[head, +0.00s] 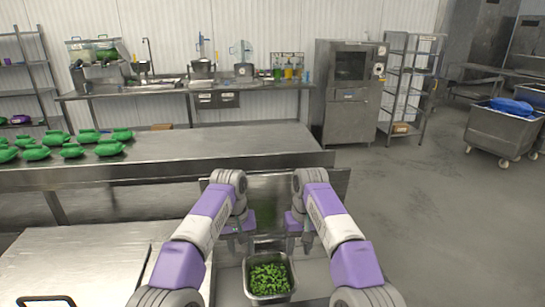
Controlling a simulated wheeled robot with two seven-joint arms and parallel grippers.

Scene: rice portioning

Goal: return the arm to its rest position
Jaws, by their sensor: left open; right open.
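My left arm and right arm reach forward from the bottom of the head view, bent at the wrists. My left gripper (239,240) points down, open, with nothing visible between its fingers. It is just beyond and to the left of a metal pan of green pieces. My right gripper (300,241) also points down, open and seemingly empty, just beyond and to the right of that pan. Neither gripper visibly holds the pan. Parts of both grippers are hidden behind my forearms and wrists.
The metal pan (247,282) of green pieces (270,279) stands between my forearms. A long steel table (220,144) lies ahead, with several green bags (72,150) at its left. A steel worktop (75,262) is at the lower left. Open floor (440,220) lies to the right.

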